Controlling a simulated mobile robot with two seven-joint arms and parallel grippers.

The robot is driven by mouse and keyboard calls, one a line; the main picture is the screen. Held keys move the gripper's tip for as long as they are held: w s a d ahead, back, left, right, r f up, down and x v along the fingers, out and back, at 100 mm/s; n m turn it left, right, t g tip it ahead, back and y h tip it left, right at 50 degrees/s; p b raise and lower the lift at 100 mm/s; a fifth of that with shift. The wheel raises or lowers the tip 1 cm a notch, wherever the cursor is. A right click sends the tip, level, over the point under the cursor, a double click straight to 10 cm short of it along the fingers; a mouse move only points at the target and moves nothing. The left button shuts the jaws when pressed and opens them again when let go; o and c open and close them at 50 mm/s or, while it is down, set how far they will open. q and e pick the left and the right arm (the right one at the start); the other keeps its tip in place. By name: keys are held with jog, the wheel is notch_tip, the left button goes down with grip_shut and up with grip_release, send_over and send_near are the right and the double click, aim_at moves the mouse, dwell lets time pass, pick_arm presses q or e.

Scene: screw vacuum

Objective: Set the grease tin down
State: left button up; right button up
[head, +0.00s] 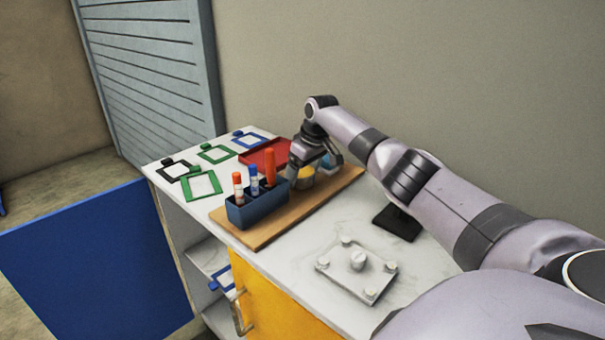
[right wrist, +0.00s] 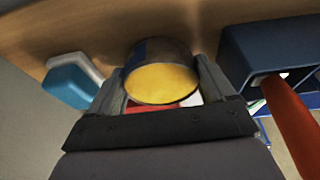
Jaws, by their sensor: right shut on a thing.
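The grease tin (head: 303,177) is a short round tin with a yellow top and a dark side. It also shows in the right wrist view (right wrist: 162,82), between the two fingers. My right gripper (head: 308,168) is shut on it, with one finger on each side, over the far part of the wooden board (head: 262,232). The gripper hides part of the tin in the head view. I cannot tell whether the tin's base touches the board. My left gripper is not in view.
A dark blue holder (head: 258,209) with red and blue sticks stands close beside the tin. A blue-and-white object (right wrist: 75,82) is on its other side. A red tray (head: 262,156) lies behind. A white plate with knobs (head: 357,268) sits at the front right.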

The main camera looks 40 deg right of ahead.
jog(key=shift+f, duration=0.2)
jog(key=shift+f, duration=0.1)
jog(key=o, duration=1.1)
jog(key=shift+f, duration=0.1)
jog(key=shift+o, duration=0.2)
jog(key=v, duration=1.2)
jog(key=shift+r+b, duration=0.2)
jog(key=shift+b, duration=0.1)
